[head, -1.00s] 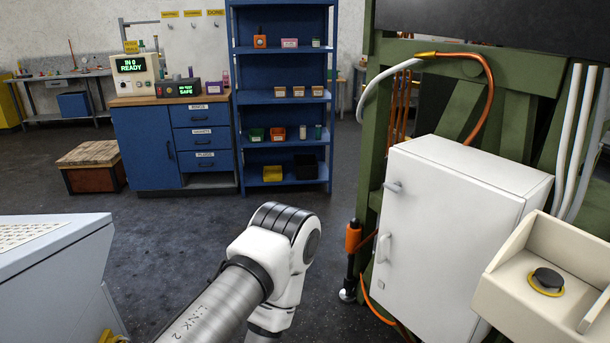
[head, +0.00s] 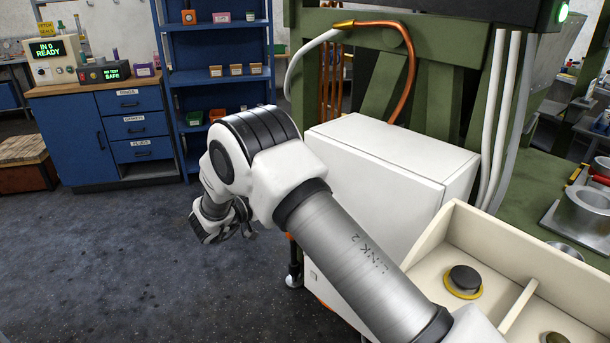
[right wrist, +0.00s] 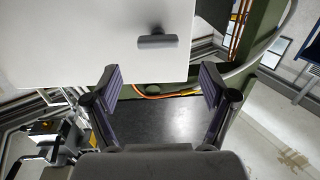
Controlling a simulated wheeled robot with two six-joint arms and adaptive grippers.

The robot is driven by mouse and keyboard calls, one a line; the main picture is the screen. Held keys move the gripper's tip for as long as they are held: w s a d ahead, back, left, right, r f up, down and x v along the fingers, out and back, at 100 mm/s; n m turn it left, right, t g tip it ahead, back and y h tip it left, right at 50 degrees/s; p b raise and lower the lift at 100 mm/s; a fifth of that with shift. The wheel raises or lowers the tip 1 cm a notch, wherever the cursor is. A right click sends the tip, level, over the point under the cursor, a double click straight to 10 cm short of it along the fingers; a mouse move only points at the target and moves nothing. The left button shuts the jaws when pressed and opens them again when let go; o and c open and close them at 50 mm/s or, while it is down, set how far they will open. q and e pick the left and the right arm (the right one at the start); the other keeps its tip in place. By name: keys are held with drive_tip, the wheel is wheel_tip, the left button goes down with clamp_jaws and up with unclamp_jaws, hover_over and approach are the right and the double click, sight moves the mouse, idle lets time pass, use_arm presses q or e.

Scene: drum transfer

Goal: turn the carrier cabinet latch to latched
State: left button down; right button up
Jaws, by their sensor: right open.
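The white carrier cabinet (head: 375,190) stands right of centre in the head view; my right arm crosses in front and hides the latch there. In the right wrist view the cabinet door (right wrist: 70,40) fills the upper left. A grey latch lever (right wrist: 157,41) sticks out near its lower right corner, its bar lying about level in the picture. My right gripper (right wrist: 160,82) is open and empty, its fingers spread to either side below the lever and apart from it. The latch setting cannot be told. My left gripper is not in view.
A cream tray with compartments (head: 515,265) stands right of the cabinet, near my arm. A green frame (head: 435,95) with pipes and hoses rises behind it. A blue shelf (head: 190,90) and blue drawer cabinet (head: 75,135) stand at the back left. The floor at left is clear.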

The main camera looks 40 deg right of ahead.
drive_tip(key=d+p, duration=0.1)
drive_tip(key=d, duration=0.7)
drive_tip(key=c, duration=1.2)
